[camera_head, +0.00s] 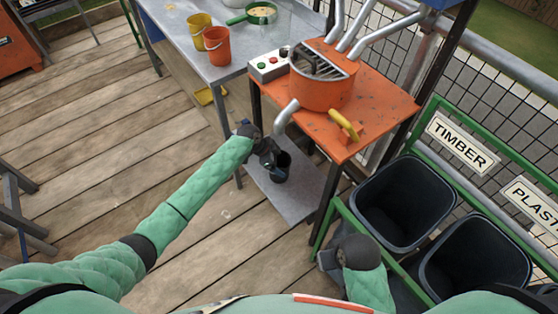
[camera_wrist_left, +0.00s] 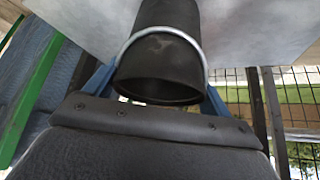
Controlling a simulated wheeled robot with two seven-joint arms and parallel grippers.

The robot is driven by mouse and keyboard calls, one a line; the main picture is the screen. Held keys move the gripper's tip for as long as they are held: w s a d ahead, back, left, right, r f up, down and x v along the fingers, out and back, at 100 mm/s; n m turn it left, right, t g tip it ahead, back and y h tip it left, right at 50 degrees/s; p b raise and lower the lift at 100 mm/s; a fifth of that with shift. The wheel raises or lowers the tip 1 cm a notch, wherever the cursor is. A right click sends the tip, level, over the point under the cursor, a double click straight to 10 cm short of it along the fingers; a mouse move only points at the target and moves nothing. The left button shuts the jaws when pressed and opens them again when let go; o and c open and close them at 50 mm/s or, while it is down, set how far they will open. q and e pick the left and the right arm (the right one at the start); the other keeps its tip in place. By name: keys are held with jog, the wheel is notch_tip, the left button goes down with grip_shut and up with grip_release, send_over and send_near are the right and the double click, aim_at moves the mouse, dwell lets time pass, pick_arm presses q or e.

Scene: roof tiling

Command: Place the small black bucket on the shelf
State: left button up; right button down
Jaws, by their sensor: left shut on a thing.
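The small black bucket (camera_head: 281,168) is at my left gripper (camera_head: 270,158), over the grey metal shelf (camera_head: 300,202) below the orange table. In the left wrist view the bucket (camera_wrist_left: 165,60) sits between the blue fingers of my left gripper (camera_wrist_left: 158,82), with its wire handle looped around it. The grey shelf surface (camera_wrist_left: 90,20) is right beyond it. I cannot tell whether the bucket's base touches the shelf. My right gripper (camera_head: 328,262) is partly in view beside the green bin frame; its fingers are not clear.
The orange table (camera_head: 375,105) with an orange machine (camera_head: 322,85) and a bent spout (camera_head: 287,116) stands above the shelf. Black bins (camera_head: 402,200) are at the right. A grey table (camera_head: 225,65) holds a yellow bucket (camera_head: 199,28) and an orange bucket (camera_head: 217,50).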

pick_arm(q)
jog(key=o, duration=1.1)
jog(key=shift+f, duration=0.1)
jog(key=shift+o, duration=0.2)
